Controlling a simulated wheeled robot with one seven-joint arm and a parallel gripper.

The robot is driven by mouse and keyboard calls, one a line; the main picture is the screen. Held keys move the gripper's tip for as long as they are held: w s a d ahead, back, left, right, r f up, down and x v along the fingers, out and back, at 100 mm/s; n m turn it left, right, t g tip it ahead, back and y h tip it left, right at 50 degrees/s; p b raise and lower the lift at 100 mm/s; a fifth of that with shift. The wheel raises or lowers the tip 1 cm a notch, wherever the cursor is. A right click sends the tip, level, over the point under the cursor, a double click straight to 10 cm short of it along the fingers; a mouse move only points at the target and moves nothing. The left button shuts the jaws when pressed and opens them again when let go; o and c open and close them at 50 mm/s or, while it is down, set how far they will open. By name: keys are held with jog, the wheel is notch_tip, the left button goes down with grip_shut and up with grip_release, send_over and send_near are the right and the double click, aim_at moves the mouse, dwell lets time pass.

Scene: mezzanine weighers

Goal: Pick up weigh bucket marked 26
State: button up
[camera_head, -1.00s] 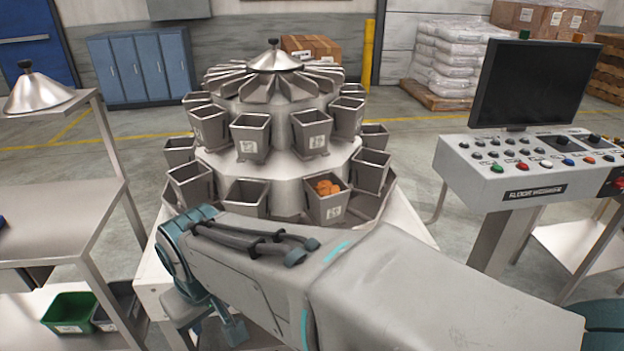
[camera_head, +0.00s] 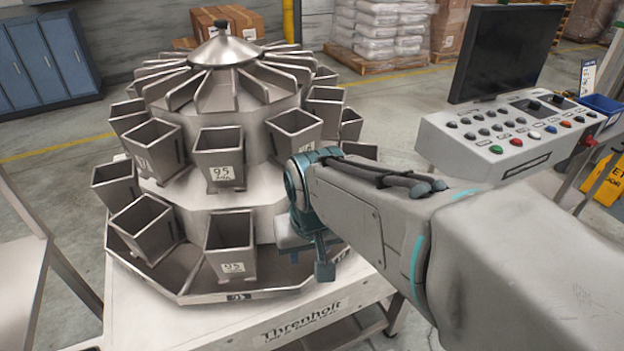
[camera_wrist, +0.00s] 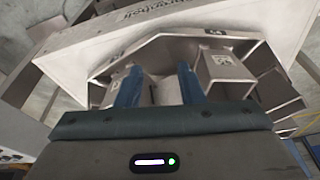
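Steel weigh buckets hang in two tiers on the round weigher. In the head view an upper bucket (camera_head: 220,158) has a label that looks like 95. A lower front bucket (camera_head: 231,248) has a label too small to read surely. No label reads clearly as 26, so I cannot tell which bucket is marked 26. My gripper (camera_head: 312,258) is at the right front of the lower tier, partly behind my arm. In the wrist view my gripper (camera_wrist: 160,88) has its two blue fingers apart with nothing seen held; labelled buckets (camera_wrist: 224,68) are beyond them.
The weigher's lower rim (camera_head: 190,297) and white base (camera_head: 290,318) are below the buckets. A control console (camera_head: 510,140) with a dark monitor (camera_head: 505,52) stands at the right. A steel table edge (camera_head: 22,260) is at the left.

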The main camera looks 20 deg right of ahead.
jog(key=w+d+m+p, duration=0.6)
jog(key=w+d+m, duration=0.7)
jog(key=d, duration=0.1)
jog(key=shift+g, duration=0.4)
jog(key=f, duration=0.3)
jog(key=w+f, duration=0.1)
jog(key=f, duration=0.4)
jog(key=shift+w+d+f, duration=0.15)
jog(key=shift+w+f, duration=0.15)
jog(key=shift+w, duration=0.1)
jog(key=shift+w+f+p, duration=0.25)
jog(key=shift+f+p, duration=0.05)
jog(key=shift+f, duration=1.05)
jog(key=shift+w+f+p, duration=0.2)
jog(key=shift+f+p, duration=0.1)
jog(key=shift+f, duration=1)
jog(key=shift+r, duration=0.1)
grip_shut()
